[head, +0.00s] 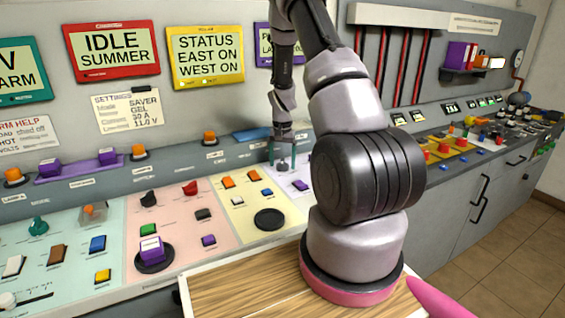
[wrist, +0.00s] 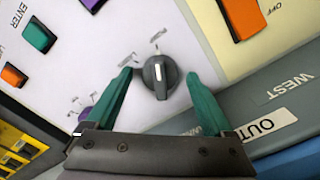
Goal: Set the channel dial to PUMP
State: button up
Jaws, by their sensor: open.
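A dark grey dial (wrist: 161,82) with a white pointer line sits on a pale panel in the wrist view. Its pointer line runs toward the top of that picture. Small labels stand around it, too small and slanted to read, so I cannot tell which one is PUMP. My gripper (wrist: 159,75) is open, its two green fingers on either side of the dial with a gap at each side. In the head view my gripper (head: 282,160) is over the lilac panel (head: 286,184) by the back wall, and I cannot make out the dial there.
An orange button (wrist: 242,16), a green ENTER button (wrist: 38,35) and a purple knob (wrist: 85,113) are near the dial. A grey ledge with WEST and OUT labels (wrist: 275,123) borders the panel. A wooden board (head: 235,288) lies at the front of the desk.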

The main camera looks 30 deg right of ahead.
notch_tip(320, 180, up, 11)
jog(key=shift+f, duration=0.15)
dwell(0.5)
notch_tip(320, 180, up, 12)
jog(key=t, duration=0.2)
send_over(283, 161)
jog(key=s+a, duration=0.3)
jog(key=a, duration=0.2)
jog(key=s+a+r+n+t+y, duration=0.15)
jog(key=s+a+r, duration=0.25)
jog(key=s+r, duration=0.4)
jog(key=s+a+r+n+t, duration=0.1)
jog(key=s+a+r+t, duration=0.1)
jog(key=s, duration=0.6)
jog(key=s+a+r+n+t, duration=0.1)
jog(key=s+a+r, duration=0.3)
jog(key=s+r, duration=0.2)
jog(key=shift+s+a+r+t, duration=0.2)
jog(key=shift+s+a+t, duration=0.15)
jog(key=shift+s, duration=0.65)
jog(key=shift+d+y, duration=0.15)
jog(key=shift+y, duration=0.1)
